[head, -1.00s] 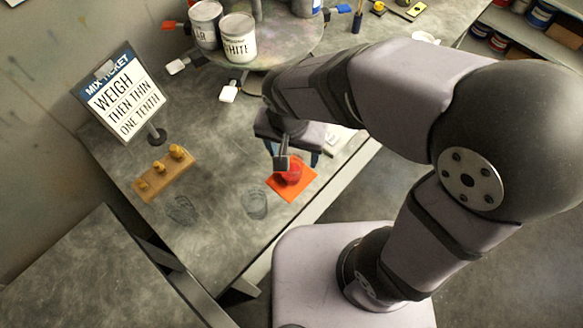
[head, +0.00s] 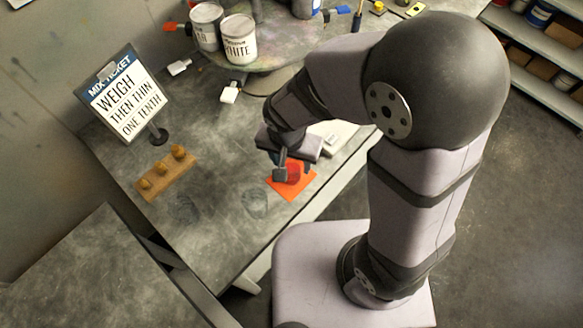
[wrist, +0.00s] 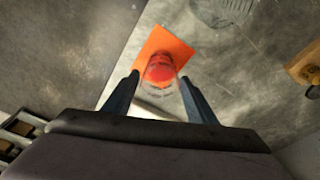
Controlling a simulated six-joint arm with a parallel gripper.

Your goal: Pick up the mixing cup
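The mixing cup (head: 293,172) looks like a clear cup with red contents. It stands on an orange mat (head: 306,186) on the grey bench. In the wrist view the cup (wrist: 160,68) lies between the two dark blue fingers of my gripper (wrist: 159,77), with the mat (wrist: 168,42) beneath. The fingers are spread on either side of the cup; I see no clear sign that they press on it. In the head view my gripper (head: 286,163) is low over the cup and hides part of it.
A clear cup (head: 255,204) stands left of the mat, and another clear vessel (head: 183,208) further left. A wooden block with brass weights (head: 166,174), a ticket sign (head: 125,95) and a white paint can (head: 239,40) are behind. A pale device (head: 333,136) sits right of my gripper.

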